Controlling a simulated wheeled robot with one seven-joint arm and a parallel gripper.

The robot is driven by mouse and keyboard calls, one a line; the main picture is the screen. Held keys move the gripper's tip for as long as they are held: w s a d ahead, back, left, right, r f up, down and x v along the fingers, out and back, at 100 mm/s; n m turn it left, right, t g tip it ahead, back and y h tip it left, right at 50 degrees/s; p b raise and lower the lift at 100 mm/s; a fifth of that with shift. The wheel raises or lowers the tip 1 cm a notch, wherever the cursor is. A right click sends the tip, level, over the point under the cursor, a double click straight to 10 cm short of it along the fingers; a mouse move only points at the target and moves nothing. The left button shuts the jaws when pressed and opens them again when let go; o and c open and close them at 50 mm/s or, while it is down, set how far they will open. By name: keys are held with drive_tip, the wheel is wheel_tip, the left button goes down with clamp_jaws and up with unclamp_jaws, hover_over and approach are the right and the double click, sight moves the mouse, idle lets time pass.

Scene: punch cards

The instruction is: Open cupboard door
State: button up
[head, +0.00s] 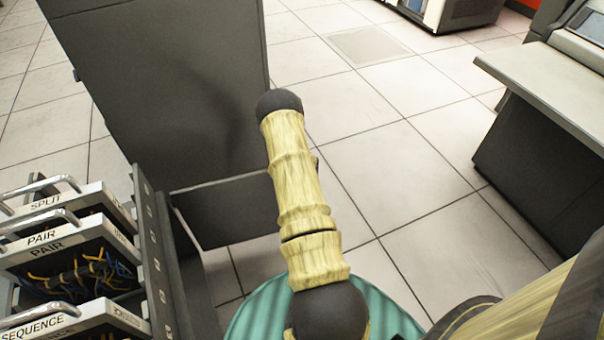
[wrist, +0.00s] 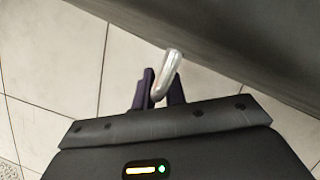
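In the wrist view, my gripper (wrist: 163,88) has its two dark fingers on either side of a silver bar handle (wrist: 168,72), close against it. The handle is fixed to a dark grey panel (wrist: 240,40), which fills the top right. In the head view, a large dark grey panel (head: 165,80), which looks like the cupboard door, stands upright at upper left. My arm reaches past its right edge. My gripper and the handle are hidden in the head view. A lower dark panel (head: 225,212) lies between the large panel and the rack.
A rack of labelled card units (head: 70,255) with metal handles and coloured wires stands at lower left, beside a dark metal upright (head: 155,255). A console desk (head: 545,95) is at right and another cabinet (head: 450,12) at the top. Light tiled floor (head: 400,170) is clear between them.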

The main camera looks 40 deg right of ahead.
drive_tip(key=o, duration=0.3)
drive_tip(key=shift+w, duration=0.1)
drive_tip(key=shift+w+a, duration=0.1)
drive_tip(key=shift+a+r, duration=0.1)
drive_tip(key=shift+r, duration=0.3)
drive_tip(key=p+v, duration=0.1)
drive_tip(key=v, duration=0.4)
drive_tip(key=p+v, duration=0.2)
drive_tip(key=v, duration=0.4)
drive_tip(key=p+v, duration=0.1)
drive_tip(key=v, duration=0.4)
drive_tip(key=shift+w+d+r+p, duration=0.15)
drive_tip(key=shift+d+r+p, duration=0.1)
drive_tip(key=shift+p, duration=0.1)
